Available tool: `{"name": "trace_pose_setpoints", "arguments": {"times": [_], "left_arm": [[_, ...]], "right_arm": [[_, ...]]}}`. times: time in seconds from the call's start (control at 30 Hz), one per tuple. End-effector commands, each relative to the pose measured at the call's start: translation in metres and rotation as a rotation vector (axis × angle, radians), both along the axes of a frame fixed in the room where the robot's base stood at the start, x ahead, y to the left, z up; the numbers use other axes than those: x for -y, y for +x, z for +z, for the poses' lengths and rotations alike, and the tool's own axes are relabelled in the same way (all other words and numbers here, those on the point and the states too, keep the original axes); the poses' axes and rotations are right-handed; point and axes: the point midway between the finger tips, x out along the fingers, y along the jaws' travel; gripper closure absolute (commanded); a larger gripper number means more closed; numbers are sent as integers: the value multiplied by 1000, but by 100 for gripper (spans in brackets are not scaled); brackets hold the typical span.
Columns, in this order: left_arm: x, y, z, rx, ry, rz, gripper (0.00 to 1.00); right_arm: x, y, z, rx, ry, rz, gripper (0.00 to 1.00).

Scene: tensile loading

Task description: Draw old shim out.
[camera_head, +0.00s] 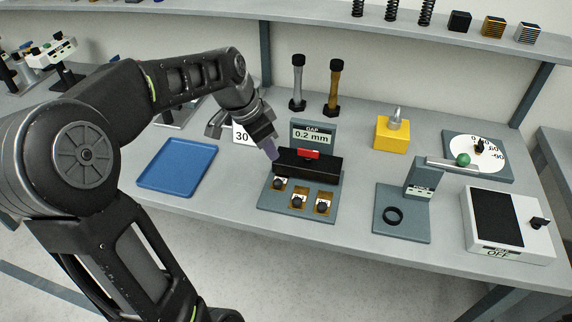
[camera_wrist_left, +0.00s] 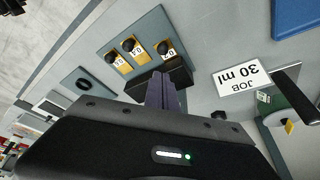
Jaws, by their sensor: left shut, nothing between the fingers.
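A grey fixture (camera_head: 268,204) carries a black block (camera_head: 325,168) with a red piece (camera_head: 308,154) on it. Three brass shims with black knobs sit in front of the block: a left one (camera_head: 278,184), a middle one (camera_head: 298,202) and a right one (camera_head: 323,207). My right gripper is out of view.
A gap display (camera_head: 312,137) reading 0.2 mm stands behind the block. A blue tray (camera_head: 178,165) lies left, with bare table between. A job card (camera_head: 243,136) stands near my gripper. A grey stand (camera_head: 402,222) and a yellow block (camera_head: 391,134) are to the right.

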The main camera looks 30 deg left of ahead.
Motion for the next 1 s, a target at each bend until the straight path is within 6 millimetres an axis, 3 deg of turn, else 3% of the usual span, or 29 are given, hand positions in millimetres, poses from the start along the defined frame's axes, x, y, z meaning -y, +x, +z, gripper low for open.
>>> {"name": "trace_pose_setpoints", "arguments": {"times": [0.37, 0.8, 1.0], "left_arm": [[2, 3, -8, -2, -2, 0, 100], [12, 23, -71, -4, -3, 0, 100], [15, 31, -91, -1, -1, 1, 100]], "right_arm": [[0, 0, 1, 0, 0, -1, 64], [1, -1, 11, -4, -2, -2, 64], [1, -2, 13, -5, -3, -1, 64]]}}
